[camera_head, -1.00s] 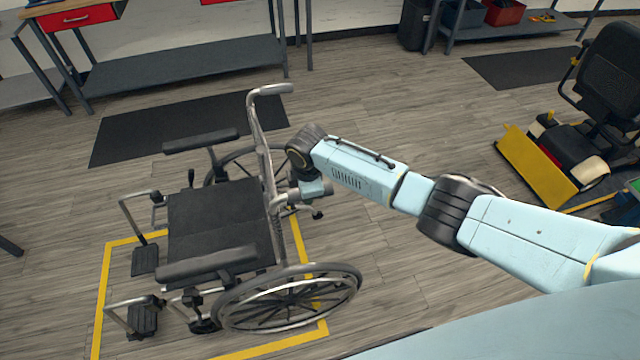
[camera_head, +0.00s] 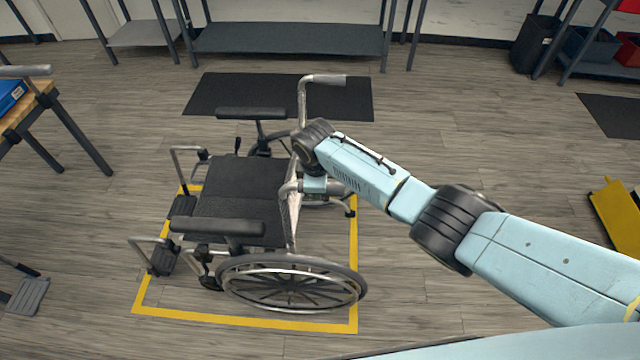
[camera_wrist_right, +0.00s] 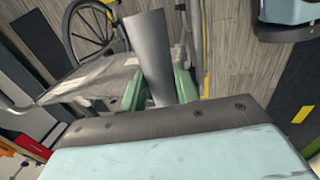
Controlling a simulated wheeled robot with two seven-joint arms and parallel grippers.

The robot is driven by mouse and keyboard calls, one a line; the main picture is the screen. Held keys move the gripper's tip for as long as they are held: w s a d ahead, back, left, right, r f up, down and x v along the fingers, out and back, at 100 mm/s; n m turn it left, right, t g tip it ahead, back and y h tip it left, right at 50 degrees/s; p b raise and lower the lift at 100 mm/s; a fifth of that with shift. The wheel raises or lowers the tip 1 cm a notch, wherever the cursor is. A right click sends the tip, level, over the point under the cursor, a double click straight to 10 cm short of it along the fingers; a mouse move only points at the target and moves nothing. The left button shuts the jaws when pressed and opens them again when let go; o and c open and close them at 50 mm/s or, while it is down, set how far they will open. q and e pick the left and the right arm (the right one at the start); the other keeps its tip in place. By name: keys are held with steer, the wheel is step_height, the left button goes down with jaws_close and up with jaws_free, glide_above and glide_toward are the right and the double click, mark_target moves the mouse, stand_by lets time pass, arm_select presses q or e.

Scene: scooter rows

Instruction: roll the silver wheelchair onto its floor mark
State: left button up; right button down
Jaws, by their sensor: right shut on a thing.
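The silver wheelchair (camera_head: 240,190) has a black seat and stands upright, facing left in the head view. It stands over its floor mark, a yellow outline (camera_head: 240,322). Its footrests lie across the outline's left line, and its near rear wheel (camera_head: 290,283) overlaps the right line in the picture. My right gripper (camera_head: 297,187) is at the back of the chair, below the push handle. The far wheel is partly hidden. My left gripper is out of view.
A footrest (camera_head: 28,293) of another thing shows at the lower left. A workbench (camera_head: 45,100) stands at left, and a grey shelf (camera_head: 290,40) behind a dark mat (camera_head: 215,95). A yellow plate (camera_head: 615,215) is at the right edge. Floor around the outline is mostly clear.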

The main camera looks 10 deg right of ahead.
steer(key=shift+a, duration=0.3)
steer(key=c, duration=1.1)
jaws_free()
steer(key=shift+o, duration=0.2)
steer(key=shift+a+r, duration=0.1)
steer(key=shift+r, duration=0.35)
step_height(320, 180, up, 12)
steer(key=s+p, duration=0.2)
steer(key=shift+s+a, duration=0.2)
steer(key=shift+s, duration=0.05)
